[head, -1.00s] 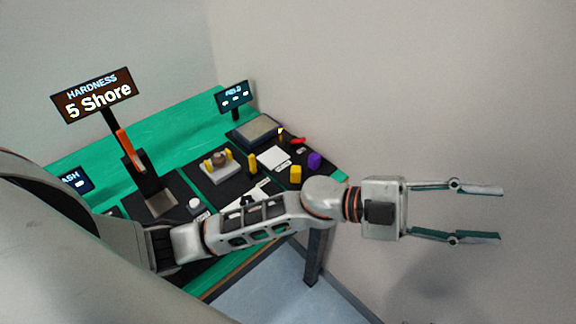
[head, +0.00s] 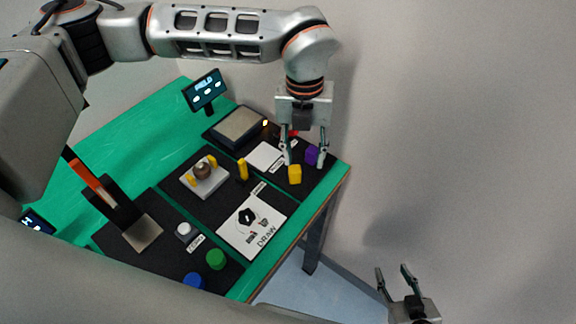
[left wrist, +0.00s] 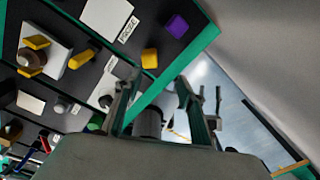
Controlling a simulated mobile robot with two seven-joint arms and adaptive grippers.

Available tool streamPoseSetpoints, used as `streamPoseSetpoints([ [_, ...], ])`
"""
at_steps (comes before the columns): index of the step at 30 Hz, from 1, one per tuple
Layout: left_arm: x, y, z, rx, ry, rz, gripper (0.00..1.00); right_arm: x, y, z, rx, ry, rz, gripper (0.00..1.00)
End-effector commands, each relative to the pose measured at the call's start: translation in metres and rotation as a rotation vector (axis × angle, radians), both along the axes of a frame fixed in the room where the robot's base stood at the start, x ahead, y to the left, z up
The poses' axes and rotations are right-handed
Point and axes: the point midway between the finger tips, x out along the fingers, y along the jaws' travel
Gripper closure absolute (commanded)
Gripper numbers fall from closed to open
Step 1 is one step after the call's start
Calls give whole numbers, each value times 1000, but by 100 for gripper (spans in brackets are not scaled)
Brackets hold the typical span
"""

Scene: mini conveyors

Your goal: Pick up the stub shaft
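I cannot tell for sure which piece is the stub shaft. A yellow block (head: 294,174) and a purple block (head: 312,154) are near the right corner; the left wrist view also shows the yellow block (left wrist: 149,58) and purple block (left wrist: 176,26). My left gripper (head: 304,160) is open and empty above this corner, its fingers overlapping the blocks in the picture. My right gripper (head: 392,272) is open and empty, off the table.
A grey-topped tray (head: 238,125) and a small display (head: 204,90) are at the back. A white card marked DRAW (head: 252,225) lies in front. A green round piece (head: 215,259) and a blue one (head: 192,281) are near the front edge. An orange-handled stand (head: 93,185) is left.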

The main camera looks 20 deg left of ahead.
Motion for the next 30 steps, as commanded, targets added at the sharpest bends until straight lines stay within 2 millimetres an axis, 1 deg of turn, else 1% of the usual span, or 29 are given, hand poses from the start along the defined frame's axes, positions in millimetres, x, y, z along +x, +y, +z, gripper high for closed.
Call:
streamPoseSetpoints([
  [1,7,8,3,27,-21,17,60,1,0,0,0,-2,1,60],
  [2,9,11,3,38,-27,24,60,1,0,1,0,-3,1,60],
  [5,12,16,0,53,-37,34,60,1,-1,2,-2,-4,1,60],
  [14,8,17,-29,51,-33,34,60,-1,-3,3,-7,2,2,60],
  [19,2,19,-53,50,-33,33,60,-2,-3,8,-9,6,2,60],
  [22,3,19,-65,50,-34,34,60,-2,-3,9,-9,6,2,60],
  [25,3,18,-72,49,-35,33,60,-2,-3,9,-9,6,2,60],
  [30,3,18,-73,48,-36,32,60,-1,-3,10,-7,4,2,60],
])
